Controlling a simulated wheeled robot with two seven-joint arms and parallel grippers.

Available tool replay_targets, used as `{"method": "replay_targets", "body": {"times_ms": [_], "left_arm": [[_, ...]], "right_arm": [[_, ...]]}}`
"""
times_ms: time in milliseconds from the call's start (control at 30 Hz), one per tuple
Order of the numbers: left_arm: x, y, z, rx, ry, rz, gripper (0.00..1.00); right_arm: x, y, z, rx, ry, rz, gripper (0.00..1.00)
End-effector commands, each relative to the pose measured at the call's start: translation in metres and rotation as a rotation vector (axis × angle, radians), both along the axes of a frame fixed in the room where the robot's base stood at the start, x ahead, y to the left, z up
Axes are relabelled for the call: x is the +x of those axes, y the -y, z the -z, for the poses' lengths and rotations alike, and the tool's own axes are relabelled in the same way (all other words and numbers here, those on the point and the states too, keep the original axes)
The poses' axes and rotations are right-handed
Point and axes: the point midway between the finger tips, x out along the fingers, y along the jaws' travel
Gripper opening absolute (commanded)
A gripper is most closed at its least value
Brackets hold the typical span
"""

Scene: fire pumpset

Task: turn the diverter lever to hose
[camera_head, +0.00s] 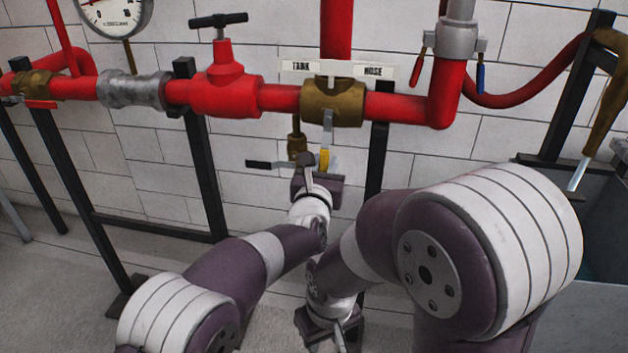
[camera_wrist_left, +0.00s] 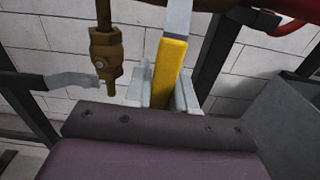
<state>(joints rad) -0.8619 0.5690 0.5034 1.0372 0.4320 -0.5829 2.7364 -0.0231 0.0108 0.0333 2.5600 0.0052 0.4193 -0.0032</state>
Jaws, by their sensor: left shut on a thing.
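The brass diverter valve (camera_head: 334,103) sits in the red pipe under a white plate (camera_head: 338,70) marked TANK at left and HOSE at right. Its grey lever (camera_head: 327,122) hangs roughly straight down and ends in a yellow grip (camera_head: 324,157), which also shows in the left wrist view (camera_wrist_left: 169,72). My left gripper (camera_head: 320,168) is shut on the yellow grip, with a finger on each side in the left wrist view (camera_wrist_left: 162,90). My right gripper (camera_head: 334,332) is low near the bottom edge, away from the lever; its finger opening is unclear.
A small brass drain valve (camera_head: 297,147) with a black-tipped handle (camera_head: 262,165) is close left of the lever. Black frame posts (camera_head: 377,140) stand behind. A red gate valve (camera_head: 226,85) is left on the pipe; a grey tank (camera_head: 590,215) stands right.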

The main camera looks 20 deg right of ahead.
Motion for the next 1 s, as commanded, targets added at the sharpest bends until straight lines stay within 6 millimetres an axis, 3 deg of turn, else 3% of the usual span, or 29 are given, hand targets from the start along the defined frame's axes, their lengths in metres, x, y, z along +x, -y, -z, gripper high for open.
{"method": "replay_targets", "body": {"times_ms": [200,667,700,733,1000], "left_arm": [[-0.0027,0.0056,0.0037,-0.033,-0.030,0.001,0.00],[-0.0036,0.0070,0.0021,-0.041,-0.036,0.002,0.00],[-0.0037,0.0070,0.0021,-0.041,-0.036,0.002,0.35],[-0.0037,0.0070,0.0021,-0.041,-0.036,0.002,0.44],[-0.0032,0.0064,0.0009,-0.042,-0.033,0.000,0.46]], "right_arm": [[0.0000,0.0000,0.0109,0.000,0.000,0.000,0.38],[0.0000,0.0000,0.0113,0.000,0.000,0.000,0.38],[0.0000,0.0000,0.0113,0.000,0.000,0.000,0.38],[0.0000,0.0000,0.0113,0.000,0.000,0.000,0.38],[0.0000,0.0000,0.0115,0.000,0.000,0.000,0.38]]}}
